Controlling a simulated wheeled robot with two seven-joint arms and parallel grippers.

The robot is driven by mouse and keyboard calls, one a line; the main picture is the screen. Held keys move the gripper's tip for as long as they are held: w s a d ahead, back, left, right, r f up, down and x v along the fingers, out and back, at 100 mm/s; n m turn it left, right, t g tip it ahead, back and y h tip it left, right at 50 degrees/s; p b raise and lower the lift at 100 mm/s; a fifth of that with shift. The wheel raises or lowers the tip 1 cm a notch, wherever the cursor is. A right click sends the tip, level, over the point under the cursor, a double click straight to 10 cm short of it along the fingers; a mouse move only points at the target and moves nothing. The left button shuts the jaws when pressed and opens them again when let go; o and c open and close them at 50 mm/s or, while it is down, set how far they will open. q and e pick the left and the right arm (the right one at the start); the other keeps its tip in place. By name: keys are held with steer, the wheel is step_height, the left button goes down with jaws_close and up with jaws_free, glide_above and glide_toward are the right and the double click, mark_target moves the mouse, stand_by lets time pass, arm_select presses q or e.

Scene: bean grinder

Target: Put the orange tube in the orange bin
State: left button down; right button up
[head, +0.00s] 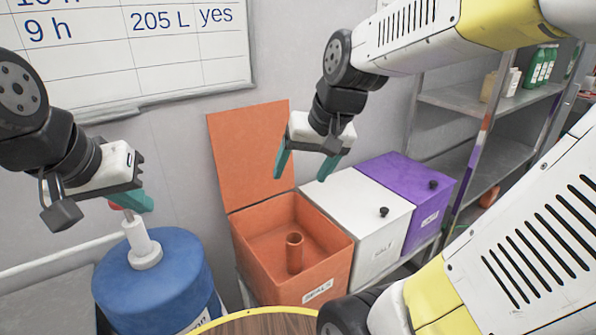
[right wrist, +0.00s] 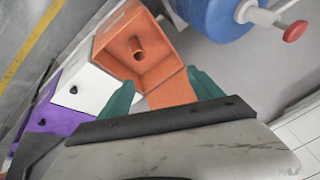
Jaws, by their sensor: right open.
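The orange tube (head: 294,254) stands upright inside the open orange bin (head: 252,258), whose lid is raised against the wall. In the right wrist view the tube (right wrist: 136,47) also shows inside the bin (right wrist: 163,62). My right gripper (head: 308,172) is open and empty above the bin, in front of its raised lid, apart from the tube. Its green fingers show in the right wrist view (right wrist: 162,95). My left gripper (head: 140,200) is at the left, by the red-topped white post on the blue barrel; whether its jaws are apart is hidden.
A white bin (head: 355,225) and a purple bin (head: 415,190), both closed, stand right of the orange bin. A blue barrel (head: 155,285) stands at the left. A round wooden table top (head: 262,325) is in front. Metal shelves (head: 490,105) are at the right.

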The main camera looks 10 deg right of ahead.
steer(key=s+r+n+t, duration=0.1)
steer(key=s+r, duration=0.1)
steer(key=s, duration=0.5)
steer(key=shift+r, duration=0.1)
stand_by(0.8)
